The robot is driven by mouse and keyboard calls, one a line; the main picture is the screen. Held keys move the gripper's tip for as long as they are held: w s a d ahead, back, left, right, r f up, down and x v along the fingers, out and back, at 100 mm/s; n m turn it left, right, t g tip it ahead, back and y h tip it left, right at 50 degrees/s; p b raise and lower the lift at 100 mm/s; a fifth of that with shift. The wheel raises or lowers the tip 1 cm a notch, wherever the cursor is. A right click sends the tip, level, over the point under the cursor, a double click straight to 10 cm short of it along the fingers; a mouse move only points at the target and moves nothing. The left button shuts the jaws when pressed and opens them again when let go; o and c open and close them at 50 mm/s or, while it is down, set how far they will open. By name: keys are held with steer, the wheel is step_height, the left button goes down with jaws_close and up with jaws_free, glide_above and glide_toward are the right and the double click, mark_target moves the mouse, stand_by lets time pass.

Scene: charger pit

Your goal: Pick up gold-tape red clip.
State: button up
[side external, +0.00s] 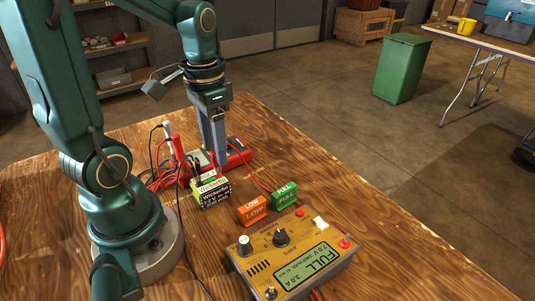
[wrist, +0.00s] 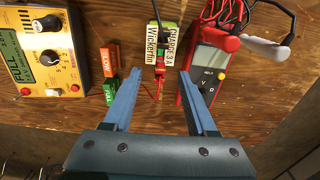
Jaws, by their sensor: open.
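My gripper (wrist: 160,72) is open in the wrist view, its two blue-grey fingers apart with nothing held. A small red clip (wrist: 160,78) with a red lead shows between the fingertips, at the near end of the labelled battery block (wrist: 163,45). A yellowish patch shows by it, but it is too small to tell whether this is gold tape. In the side view my gripper (side external: 217,150) points down behind the battery block (side external: 213,193), beside the red multimeter (side external: 236,153). The clip is hard to make out there.
The multimeter (wrist: 209,70) lies close to the right finger, with probes and cables around it. Orange LOW (wrist: 111,60) and green FULL (wrist: 110,92) blocks sit by the left finger. The yellow charger (side external: 290,258) stands in front. The wooden table (side external: 400,255) is clear at right.

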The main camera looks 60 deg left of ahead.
steer(key=shift+f, duration=0.95)
jaws_close()
steer(key=shift+r, duration=0.1)
step_height(320, 180, up, 10)
steer(key=shift+f, duration=0.1)
